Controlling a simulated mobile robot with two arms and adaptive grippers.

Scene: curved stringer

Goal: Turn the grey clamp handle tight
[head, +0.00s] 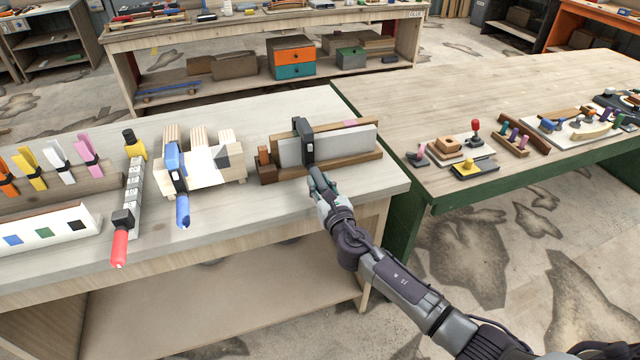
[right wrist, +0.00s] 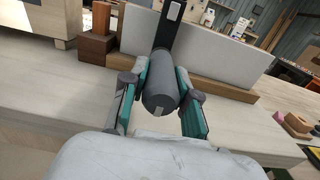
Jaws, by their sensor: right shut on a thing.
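The grey clamp handle (right wrist: 161,92) shows in the right wrist view, pointing toward the camera between my fingers. Its black clamp (head: 303,142) stands at the curved stringer piece, a grey board (head: 350,143) in a brown wooden holder (head: 350,165). My right gripper (head: 318,182) is at the handle in front of the board, and it also shows in the right wrist view (right wrist: 160,95). Its teal-padded fingers are shut on the handle, one on each side. In the head view the gripper hides most of the handle. My left gripper is not in view.
Left on the same bench are a clamp with a blue handle (head: 183,211), a clamp with a red handle (head: 119,247) and several coloured spring clips (head: 85,152). A second table (head: 480,95) with small parts stands to the right. The bench front right is clear.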

